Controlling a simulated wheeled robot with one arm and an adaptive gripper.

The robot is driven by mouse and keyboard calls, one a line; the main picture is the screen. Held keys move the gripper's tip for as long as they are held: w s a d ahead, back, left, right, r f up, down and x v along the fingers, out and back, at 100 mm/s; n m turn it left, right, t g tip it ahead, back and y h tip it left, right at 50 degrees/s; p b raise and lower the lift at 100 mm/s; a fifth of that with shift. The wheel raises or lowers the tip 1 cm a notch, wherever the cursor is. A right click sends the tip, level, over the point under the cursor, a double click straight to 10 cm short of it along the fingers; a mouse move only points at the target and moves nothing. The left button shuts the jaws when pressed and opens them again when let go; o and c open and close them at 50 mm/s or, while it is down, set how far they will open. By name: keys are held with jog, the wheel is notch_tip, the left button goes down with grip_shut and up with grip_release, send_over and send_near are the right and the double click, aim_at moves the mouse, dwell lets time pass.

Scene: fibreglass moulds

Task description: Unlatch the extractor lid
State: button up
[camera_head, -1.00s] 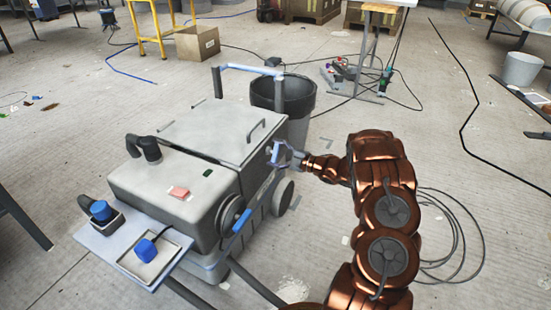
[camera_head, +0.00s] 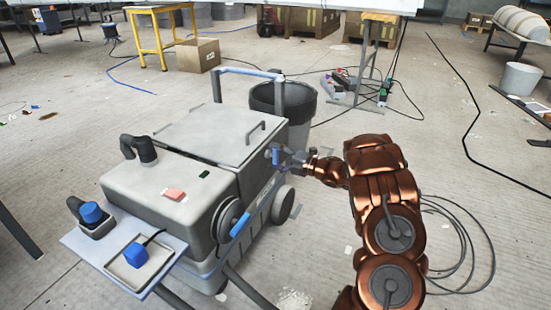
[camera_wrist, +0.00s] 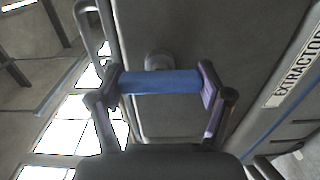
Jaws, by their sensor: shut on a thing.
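The extractor (camera_head: 165,190) is a grey wheeled machine with a flat lid (camera_head: 205,135) lying closed on its rear box. A blue latch handle (camera_head: 276,156) sits on the box's right side, just below the lid. My gripper (camera_head: 281,157) is at this handle. In the wrist view, the blue latch handle (camera_wrist: 160,82) lies across between the two purple-grey fingers of my gripper (camera_wrist: 161,84), which are shut on its ends. A round grey mount shows behind the handle. The latch's catch is not clear to see.
A black bin (camera_head: 285,105) stands close behind the extractor. A blue-gripped push bar (camera_head: 250,72) rises at its rear. A side tray (camera_head: 140,262) juts out at the front. Cables (camera_head: 455,235) lie on the floor at right. A cardboard box (camera_head: 197,54) stands farther back.

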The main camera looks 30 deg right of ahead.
jog(key=shift+d, duration=0.1)
jog(key=o, duration=1.1)
jog(key=v, duration=1.2)
